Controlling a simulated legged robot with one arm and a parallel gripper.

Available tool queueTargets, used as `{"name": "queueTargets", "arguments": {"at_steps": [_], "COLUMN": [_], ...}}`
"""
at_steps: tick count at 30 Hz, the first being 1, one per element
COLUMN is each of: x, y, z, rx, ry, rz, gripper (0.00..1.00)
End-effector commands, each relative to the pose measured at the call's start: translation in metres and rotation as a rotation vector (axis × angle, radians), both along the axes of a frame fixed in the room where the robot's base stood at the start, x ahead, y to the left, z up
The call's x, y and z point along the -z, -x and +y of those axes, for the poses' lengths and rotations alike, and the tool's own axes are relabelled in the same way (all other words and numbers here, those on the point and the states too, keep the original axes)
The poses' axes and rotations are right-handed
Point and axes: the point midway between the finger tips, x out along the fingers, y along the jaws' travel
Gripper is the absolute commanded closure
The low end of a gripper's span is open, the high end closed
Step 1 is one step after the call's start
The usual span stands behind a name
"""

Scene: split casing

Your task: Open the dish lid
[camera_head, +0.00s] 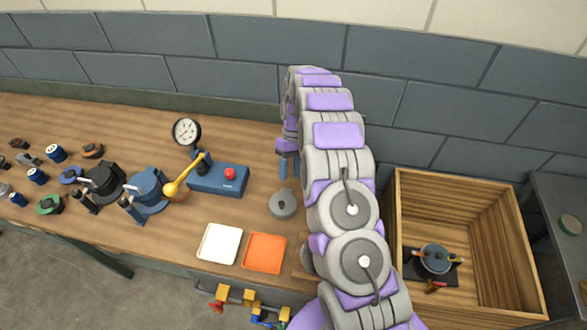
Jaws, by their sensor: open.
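A small round grey dish with a lid (283,206) sits on the wooden workbench, just left of my arm. A short upright part shows at the lid's far edge. The lid looks closed, but the dish is too small to be sure. My gripper (289,167) points down, with its two blue-grey fingers apart and nothing seen between them. In the picture it is just above the dish; I cannot tell its height over the bench or whether it touches the dish.
A white tray (220,244) and an orange tray (264,253) lie in front of the dish. A blue box with a red button (217,181), a yellow-knobbed lever (184,179) and a dial gauge (187,131) stand left. A wooden crate (506,238) holding a dark pot (435,260) is right.

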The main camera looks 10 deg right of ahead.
Motion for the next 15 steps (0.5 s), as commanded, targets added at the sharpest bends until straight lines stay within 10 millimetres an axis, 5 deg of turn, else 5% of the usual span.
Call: {"name": "queueTargets", "arguments": {"at_steps": [15], "x": [-0.017], "y": [-0.011], "z": [-0.01], "rx": [-0.001], "ry": [-0.008], "rz": [-0.008], "gripper": [0.52]}}
